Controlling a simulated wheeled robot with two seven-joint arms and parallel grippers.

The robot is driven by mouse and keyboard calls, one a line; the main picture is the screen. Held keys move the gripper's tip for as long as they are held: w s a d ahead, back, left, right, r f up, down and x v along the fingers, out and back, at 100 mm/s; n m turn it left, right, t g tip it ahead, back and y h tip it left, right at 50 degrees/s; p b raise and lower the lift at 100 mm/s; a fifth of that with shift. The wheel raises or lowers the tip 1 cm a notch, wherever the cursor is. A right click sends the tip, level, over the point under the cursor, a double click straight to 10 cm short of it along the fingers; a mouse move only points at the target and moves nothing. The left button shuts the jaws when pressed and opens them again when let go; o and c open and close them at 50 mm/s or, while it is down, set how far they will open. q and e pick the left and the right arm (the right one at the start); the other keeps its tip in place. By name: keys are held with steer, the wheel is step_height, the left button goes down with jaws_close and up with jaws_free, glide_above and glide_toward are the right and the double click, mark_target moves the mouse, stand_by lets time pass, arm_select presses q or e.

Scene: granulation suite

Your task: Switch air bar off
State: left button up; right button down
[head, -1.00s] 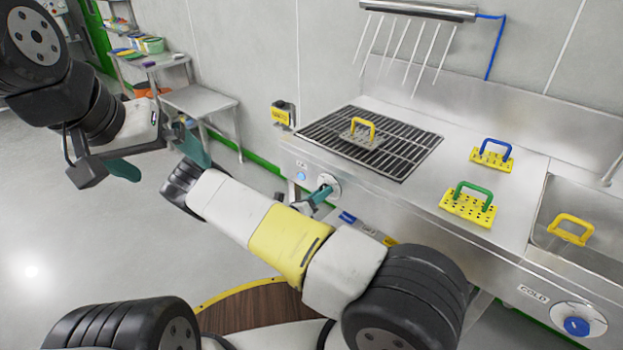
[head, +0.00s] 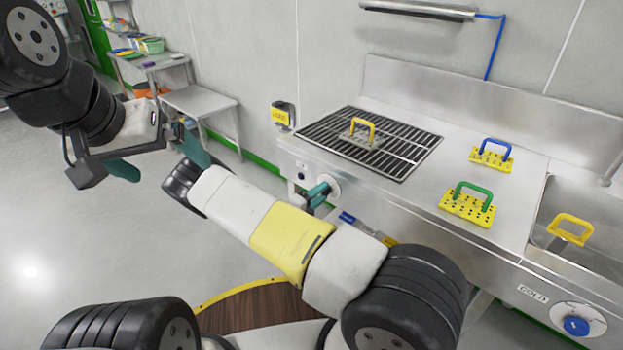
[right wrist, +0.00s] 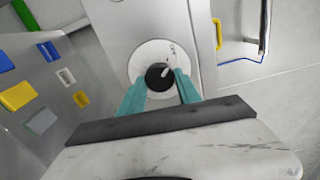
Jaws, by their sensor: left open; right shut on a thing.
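The air bar (head: 418,10) is a grey tube on the wall above the bench, with no air streams showing below it. Its control is a black knob (right wrist: 158,76) on a round white dial (right wrist: 134,63) on the bench front. My right gripper (right wrist: 162,82) is shut on the knob, one teal finger on each side. In the head view the dial (head: 333,183) is partly hidden by that gripper (head: 318,193). A small indicator (head: 301,176) beside it looks dark. My left gripper (head: 158,161) is open and empty over the floor at the left.
A grille (head: 400,150) on the bench holds a yellow-handled plate (head: 362,132). Blue-handled (head: 492,155) and green-handled (head: 468,205) plates lie to its right. A sink (head: 590,205) holds another yellow handle. A blue COLD knob (head: 577,325) is at lower right.

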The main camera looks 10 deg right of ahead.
steer(key=shift+n, duration=0.5)
steer(key=c, duration=0.9)
jaws_free()
steer(key=shift+o, duration=0.2)
